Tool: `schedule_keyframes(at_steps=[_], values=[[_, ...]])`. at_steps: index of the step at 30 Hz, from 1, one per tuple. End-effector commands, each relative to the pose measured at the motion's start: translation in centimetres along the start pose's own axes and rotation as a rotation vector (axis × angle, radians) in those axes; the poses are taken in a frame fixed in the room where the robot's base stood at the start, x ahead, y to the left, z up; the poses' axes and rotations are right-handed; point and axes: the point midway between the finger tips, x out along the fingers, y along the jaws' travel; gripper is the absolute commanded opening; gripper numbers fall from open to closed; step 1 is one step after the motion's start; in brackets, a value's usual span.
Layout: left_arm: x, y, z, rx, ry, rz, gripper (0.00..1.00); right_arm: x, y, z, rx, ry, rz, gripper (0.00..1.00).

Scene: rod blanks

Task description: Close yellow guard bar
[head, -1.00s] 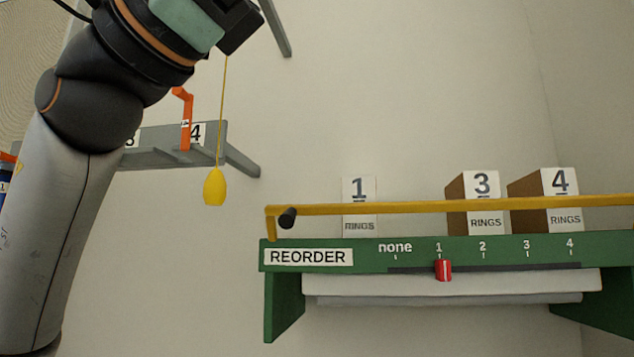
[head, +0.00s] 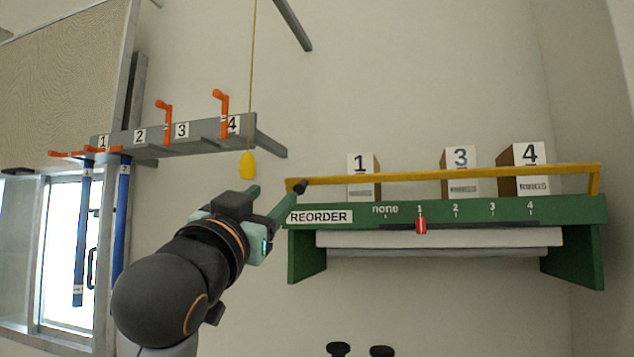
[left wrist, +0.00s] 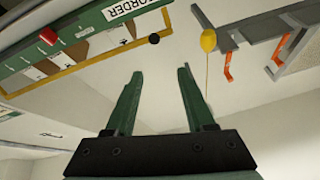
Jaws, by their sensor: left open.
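The yellow guard bar (head: 440,177) runs along the top of the green shelf (head: 590,211), across the front of the boxes. A black knob (head: 300,185) sits at its left end. In the left wrist view the bar (left wrist: 88,63) and its black knob (left wrist: 154,39) show beyond the fingertips. My left gripper (head: 273,190) is open and empty, just left of the bar's left end. One finger overlaps the knob area in the head view; I cannot tell whether it touches. My right gripper is not in view.
Boxes 1 (head: 360,165), 3 (head: 460,160) and 4 (head: 529,155) stand behind the bar. A red slider (head: 421,225) sits at 1. A yellow pull (head: 248,165) hangs on a cord near my left gripper. A grey numbered rack (head: 205,133) is at left.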

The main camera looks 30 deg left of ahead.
Motion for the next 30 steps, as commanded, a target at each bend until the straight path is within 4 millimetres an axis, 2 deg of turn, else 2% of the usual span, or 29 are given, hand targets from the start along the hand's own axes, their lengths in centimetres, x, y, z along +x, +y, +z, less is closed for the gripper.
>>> schedule_keyframes(at_steps=[1, 3, 7, 21, 25, 30], values=[[-0.2, 0.2, 0.9, -0.022, -0.031, 0.009, 0.54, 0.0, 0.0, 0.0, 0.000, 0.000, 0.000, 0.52], [-0.2, 0.3, 1.6, -0.039, -0.057, 0.017, 0.54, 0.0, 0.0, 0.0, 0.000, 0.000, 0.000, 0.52], [0.9, 0.3, 1.7, -0.045, -0.067, 0.019, 0.54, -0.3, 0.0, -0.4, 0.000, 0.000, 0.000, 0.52], [9.9, 0.4, 2.1, -0.042, -0.065, 0.017, 0.54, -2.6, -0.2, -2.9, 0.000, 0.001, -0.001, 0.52], [11.4, 0.5, 2.2, -0.042, -0.063, 0.017, 0.54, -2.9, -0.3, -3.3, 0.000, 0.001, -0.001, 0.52], [12.1, 0.6, 2.4, -0.042, -0.061, 0.017, 0.54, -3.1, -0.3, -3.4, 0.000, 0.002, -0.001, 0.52]])
